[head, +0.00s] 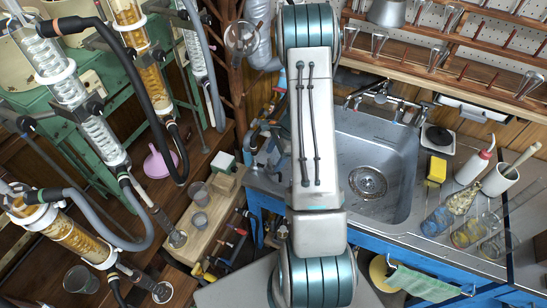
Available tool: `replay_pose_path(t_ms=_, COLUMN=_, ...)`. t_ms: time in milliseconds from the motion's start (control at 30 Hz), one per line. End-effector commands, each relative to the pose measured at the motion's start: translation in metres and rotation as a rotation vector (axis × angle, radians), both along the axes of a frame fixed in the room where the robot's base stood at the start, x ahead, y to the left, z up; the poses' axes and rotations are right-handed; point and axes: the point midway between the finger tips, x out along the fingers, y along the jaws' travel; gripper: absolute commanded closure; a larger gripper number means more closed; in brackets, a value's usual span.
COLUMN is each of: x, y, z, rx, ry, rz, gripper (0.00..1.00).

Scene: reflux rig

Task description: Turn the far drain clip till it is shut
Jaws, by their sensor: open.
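My gripper is out of view; only my arm shows, across the middle of the head view. Glass columns stand on the left: a coiled condenser (65,90), an amber-filled column (147,70), another coiled condenser (195,55) and a lower amber-filled column (68,238). Black and grey hoses (150,85) join them. One thin tube (152,208) slants down to a small glass vessel (178,239). Another tube ends near a second glass vessel (162,292). Dark fittings sit on these tubes; I cannot tell which is the far drain clip, or whether it is open or shut.
A steel sink (405,165) lies right of my arm, with a yellow sponge (436,170), wash bottle (475,162) and glassware on its counter.

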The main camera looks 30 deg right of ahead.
Motion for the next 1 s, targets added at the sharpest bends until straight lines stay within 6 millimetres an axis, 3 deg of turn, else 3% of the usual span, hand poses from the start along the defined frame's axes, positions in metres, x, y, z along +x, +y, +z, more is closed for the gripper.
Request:
replay_pose_path(t_ms=200, x=0.001, y=0.006, z=-0.013, rx=0.001, ry=0.000, rz=-0.001, gripper=0.35)
replay_pose_path(t_ms=467, x=0.001, y=0.006, z=-0.015, rx=0.000, ry=0.000, rz=0.000, gripper=0.35)
replay_pose_path(t_ms=500, x=0.001, y=0.006, z=-0.015, rx=0.000, ry=0.000, rz=0.000, gripper=0.37)
replay_pose_path(t_ms=667, x=0.001, y=0.006, z=-0.015, rx=0.000, ry=0.000, rz=0.000, gripper=0.79)
replay_pose_path(t_ms=1000, x=0.001, y=0.006, z=-0.015, rx=0.001, ry=-0.001, rz=-0.036, gripper=0.79)
